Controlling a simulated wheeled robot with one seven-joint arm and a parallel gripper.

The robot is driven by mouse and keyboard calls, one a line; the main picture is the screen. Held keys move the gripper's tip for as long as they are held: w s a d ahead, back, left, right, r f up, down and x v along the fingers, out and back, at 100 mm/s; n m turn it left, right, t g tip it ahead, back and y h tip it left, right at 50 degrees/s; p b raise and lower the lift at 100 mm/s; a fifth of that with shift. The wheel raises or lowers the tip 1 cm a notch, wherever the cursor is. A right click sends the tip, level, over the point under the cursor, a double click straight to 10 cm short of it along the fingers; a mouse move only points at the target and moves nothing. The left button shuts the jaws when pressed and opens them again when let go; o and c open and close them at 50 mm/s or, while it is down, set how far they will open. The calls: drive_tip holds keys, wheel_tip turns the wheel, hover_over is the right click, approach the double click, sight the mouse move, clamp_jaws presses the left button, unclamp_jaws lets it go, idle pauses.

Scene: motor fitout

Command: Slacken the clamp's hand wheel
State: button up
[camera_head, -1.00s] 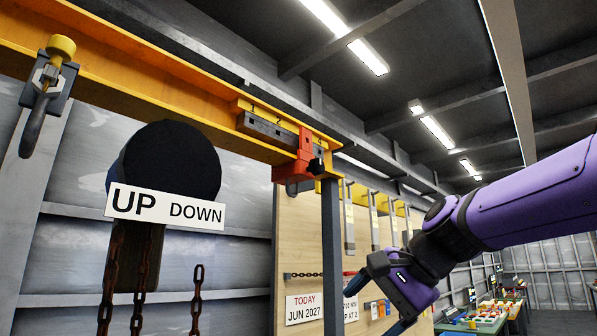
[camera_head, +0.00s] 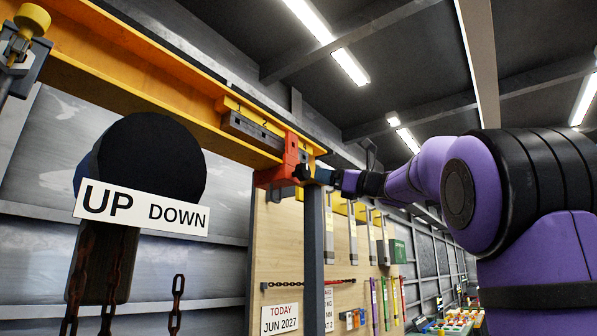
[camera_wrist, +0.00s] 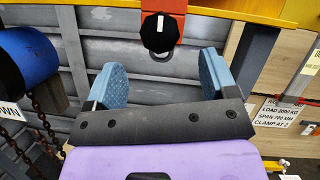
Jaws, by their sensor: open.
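The clamp (camera_head: 285,160) is an orange-red block on the yellow beam near its right end. Its hand wheel (camera_head: 301,172) is a small black knob at the clamp's lower right. In the wrist view the black hand wheel (camera_wrist: 160,34), with a white mark, sits on the clamp's red body (camera_wrist: 164,7). My gripper (camera_wrist: 163,78) is open and empty, its two blue fingers spread wide. The wheel lies beyond the fingertips, between their lines and apart from them. In the head view my gripper (camera_head: 325,176) is right beside the wheel, and its fingers are largely hidden.
A yellow beam (camera_head: 130,85) runs overhead. A dark hoist with chains hangs at left behind an UP/DOWN sign (camera_head: 140,207). A grey post (camera_head: 314,260) stands below the clamp. A wooden board (camera_head: 270,245) with tools and notices is behind. Space around the wheel's front looks free.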

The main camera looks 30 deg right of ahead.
sight(307, 171)
drive_tip(key=x, duration=0.9)
drive_tip(key=shift+w+a, duration=0.1)
drive_tip(key=shift+w, duration=0.05)
drive_tip(key=c, duration=0.9)
drive_tip(key=shift+n, duration=0.5)
